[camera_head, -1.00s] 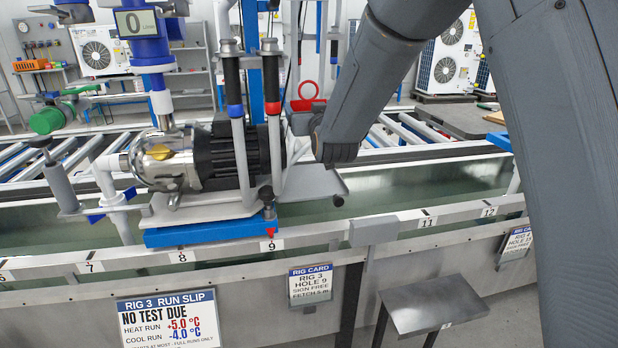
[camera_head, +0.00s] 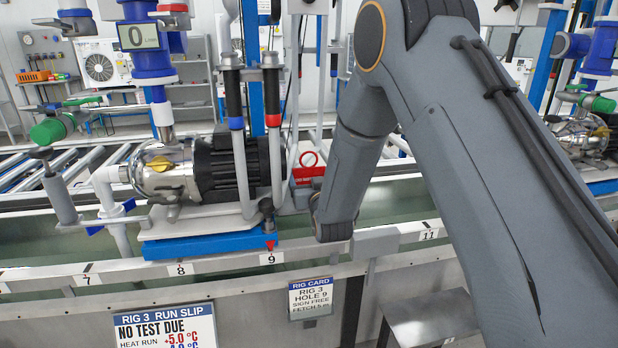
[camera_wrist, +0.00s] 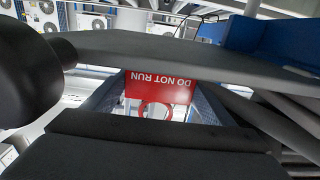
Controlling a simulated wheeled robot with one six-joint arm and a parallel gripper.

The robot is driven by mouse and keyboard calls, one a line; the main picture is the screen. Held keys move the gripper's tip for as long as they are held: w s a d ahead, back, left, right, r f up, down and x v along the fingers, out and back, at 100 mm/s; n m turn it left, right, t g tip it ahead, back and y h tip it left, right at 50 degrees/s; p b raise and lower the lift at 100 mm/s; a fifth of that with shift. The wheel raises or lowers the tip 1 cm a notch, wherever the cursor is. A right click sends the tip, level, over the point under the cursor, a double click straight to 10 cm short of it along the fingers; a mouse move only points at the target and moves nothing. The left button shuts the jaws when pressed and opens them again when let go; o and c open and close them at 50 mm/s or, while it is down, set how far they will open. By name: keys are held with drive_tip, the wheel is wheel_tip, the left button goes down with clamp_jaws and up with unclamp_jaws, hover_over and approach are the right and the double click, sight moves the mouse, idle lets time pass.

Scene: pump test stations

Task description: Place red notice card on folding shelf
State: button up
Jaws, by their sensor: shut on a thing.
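The red notice card (camera_wrist: 160,86) reads DO NOT RUN, upside down in the wrist view, with a red ring at its lower edge. My gripper (camera_wrist: 155,103) is shut on it, with a finger on either side. In the head view a red piece with a ring (camera_head: 308,173), matching the card, shows just right of the pump, partly hidden by my arm. A small grey metal shelf (camera_head: 425,315), apparently the folding shelf, is low in front of the bench, apart from the card and partly covered by my arm.
A pump (camera_head: 205,170) on a blue base (camera_head: 208,243) stands beside the arm, with upright handles (camera_head: 238,140) close by. The numbered rail (camera_head: 130,273) runs along the trough's front. A rig card (camera_head: 311,298) and a run slip (camera_head: 165,326) hang below it.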

drive_tip(key=shift+f, duration=0.2)
drive_tip(key=o, duration=0.8)
drive_tip(key=shift+f, duration=0.1)
drive_tip(key=shift+r, duration=0.2)
drive_tip(key=v, duration=1.2)
drive_tip(key=shift+d, duration=0.15)
